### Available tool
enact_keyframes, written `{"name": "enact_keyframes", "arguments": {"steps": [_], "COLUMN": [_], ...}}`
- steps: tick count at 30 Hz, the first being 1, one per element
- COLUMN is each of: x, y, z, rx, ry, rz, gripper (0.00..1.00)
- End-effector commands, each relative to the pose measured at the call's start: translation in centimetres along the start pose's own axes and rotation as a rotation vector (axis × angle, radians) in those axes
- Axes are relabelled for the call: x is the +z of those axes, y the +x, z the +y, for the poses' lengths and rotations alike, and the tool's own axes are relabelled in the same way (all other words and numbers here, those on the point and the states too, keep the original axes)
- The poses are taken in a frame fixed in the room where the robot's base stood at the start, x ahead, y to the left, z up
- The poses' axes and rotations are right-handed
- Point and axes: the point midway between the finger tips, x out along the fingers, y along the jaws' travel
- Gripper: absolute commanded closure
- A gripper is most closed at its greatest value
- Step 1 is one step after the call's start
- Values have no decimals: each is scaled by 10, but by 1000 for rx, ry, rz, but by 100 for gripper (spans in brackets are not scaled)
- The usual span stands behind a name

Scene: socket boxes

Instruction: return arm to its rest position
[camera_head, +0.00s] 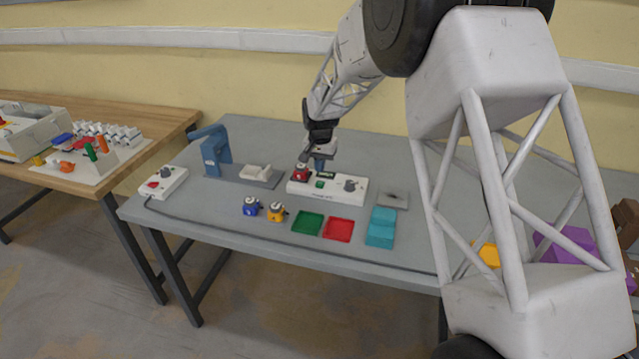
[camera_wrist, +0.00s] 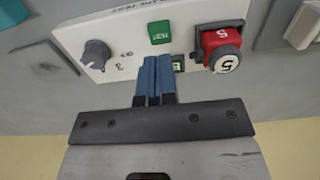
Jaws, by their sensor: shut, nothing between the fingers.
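My gripper (camera_head: 319,164) is shut and empty, with its blue fingers together just over the back edge of the white test box (camera_head: 350,198). In the wrist view the closed fingertips (camera_wrist: 154,62) cover part of the white box (camera_wrist: 120,55), beside a small display (camera_wrist: 178,64). A red block marked 5 (camera_wrist: 221,48) sits on the box next to the fingers and also shows in the head view (camera_head: 300,173). The box carries a green test button (camera_wrist: 160,33) and a dark knob (camera_wrist: 96,54). I cannot tell whether the fingertips touch the box.
A blue (camera_head: 251,206) and a yellow block (camera_head: 277,212) stand in front of the box, near a green tray (camera_head: 307,223) and a red tray (camera_head: 339,230). Teal blocks (camera_head: 381,235) lie right of these. A blue press-like stand (camera_head: 214,150) is left.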

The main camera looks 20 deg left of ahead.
Motion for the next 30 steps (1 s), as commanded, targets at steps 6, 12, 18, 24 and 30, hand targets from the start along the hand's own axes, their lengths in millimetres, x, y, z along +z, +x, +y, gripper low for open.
{"name": "enact_keyframes", "arguments": {"steps": [6, 12, 18, 24, 30], "x": [0, 0, 0, 4, 17], "y": [-3, -3, -3, -15, -46], "z": [0, 0, 1, 13, 46], "rx": [0, 0, 0, -2, -8], "ry": [0, 0, 0, 1, 4], "rz": [0, 0, 0, 5, 17], "gripper": [100, 100, 100, 100, 100]}}
